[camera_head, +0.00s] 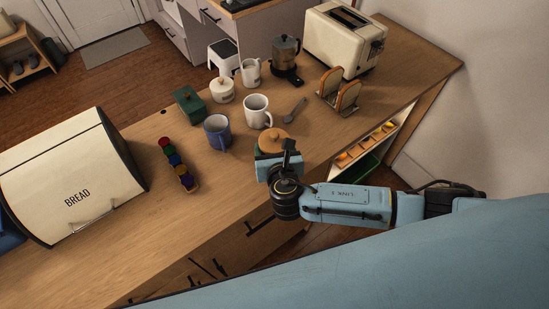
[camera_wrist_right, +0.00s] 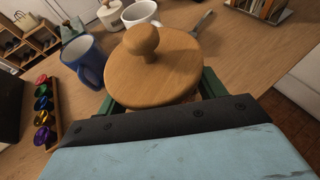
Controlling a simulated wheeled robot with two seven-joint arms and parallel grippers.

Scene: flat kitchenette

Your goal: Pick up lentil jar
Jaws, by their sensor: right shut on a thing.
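The lentil jar shows mainly as its round wooden lid with a knob (camera_head: 274,139), near the front edge of the counter. In the right wrist view the lid (camera_wrist_right: 153,72) fills the middle, and the jar's body under it is mostly hidden. My right gripper (camera_head: 273,154) reaches in from the front right and is shut on the jar. In the right wrist view green finger parts show on both sides below the lid. I cannot tell whether the jar still touches the counter. My left gripper is not in view.
A blue mug (camera_head: 217,132) and white mug (camera_head: 257,112) stand close behind the jar, with a spoon (camera_head: 295,110) to the right. A capsule rack (camera_head: 177,165) and bread box (camera_head: 70,180) are left. A toast rack (camera_head: 338,92) and toaster (camera_head: 343,42) stand back right.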

